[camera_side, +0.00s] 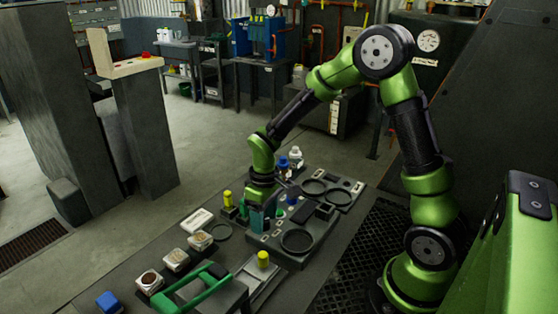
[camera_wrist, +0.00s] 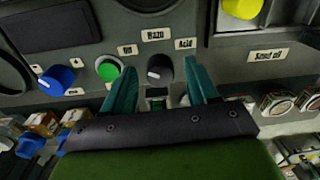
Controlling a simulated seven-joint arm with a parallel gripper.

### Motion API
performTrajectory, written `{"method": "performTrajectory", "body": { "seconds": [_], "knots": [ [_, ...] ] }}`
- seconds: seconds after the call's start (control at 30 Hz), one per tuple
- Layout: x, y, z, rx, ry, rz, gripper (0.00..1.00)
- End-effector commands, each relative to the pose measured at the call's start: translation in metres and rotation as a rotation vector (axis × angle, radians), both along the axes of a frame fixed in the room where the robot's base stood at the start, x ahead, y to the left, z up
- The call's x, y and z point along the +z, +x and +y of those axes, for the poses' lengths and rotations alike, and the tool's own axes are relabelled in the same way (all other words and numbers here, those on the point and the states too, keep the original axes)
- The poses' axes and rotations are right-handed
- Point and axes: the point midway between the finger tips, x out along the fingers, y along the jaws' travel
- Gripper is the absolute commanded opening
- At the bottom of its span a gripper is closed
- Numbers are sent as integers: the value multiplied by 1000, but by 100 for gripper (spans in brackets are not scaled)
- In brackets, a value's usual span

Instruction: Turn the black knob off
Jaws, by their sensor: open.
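The black knob (camera_wrist: 160,70) sits on the dark panel (camera_wrist: 225,50) in the wrist view. Labels reading roughly "Haze" and "Acid" are above it and to its upper right. My gripper (camera_wrist: 159,66) has its two teal fingers apart, one on each side of the knob in the picture. I cannot tell whether either finger touches it. In the side view my gripper (camera_side: 263,214) points down, low over the near left part of the panel (camera_side: 270,246). The black knob cannot be made out there.
A green button (camera_wrist: 108,68) and a blue knob (camera_wrist: 57,78) are left of the black knob. A yellow knob (camera_wrist: 241,7) is at upper right. In the side view, a yellow-topped piece (camera_side: 263,258), a green handle (camera_side: 196,294) and small containers (camera_side: 175,260) stand nearby.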

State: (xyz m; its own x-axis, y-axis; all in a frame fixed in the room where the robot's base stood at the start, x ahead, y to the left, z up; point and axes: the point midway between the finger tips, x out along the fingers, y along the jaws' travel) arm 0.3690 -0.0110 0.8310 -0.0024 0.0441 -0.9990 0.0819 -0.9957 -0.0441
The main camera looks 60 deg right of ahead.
Motion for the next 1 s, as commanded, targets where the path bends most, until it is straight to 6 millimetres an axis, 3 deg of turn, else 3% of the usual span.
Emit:
{"method": "performTrajectory", "body": {
  "seconds": [0.17, 0.27, 0.7, 1.0],
  "knots": [
    [4, 0, 0, -1, -1, -1, 58],
    [17, 1, -1, -2, -2, -4, 58],
    [120, 1, -6, -2, -1, -6, 58],
    [163, 1, -7, 0, -1, -2, 58]
  ]
}}
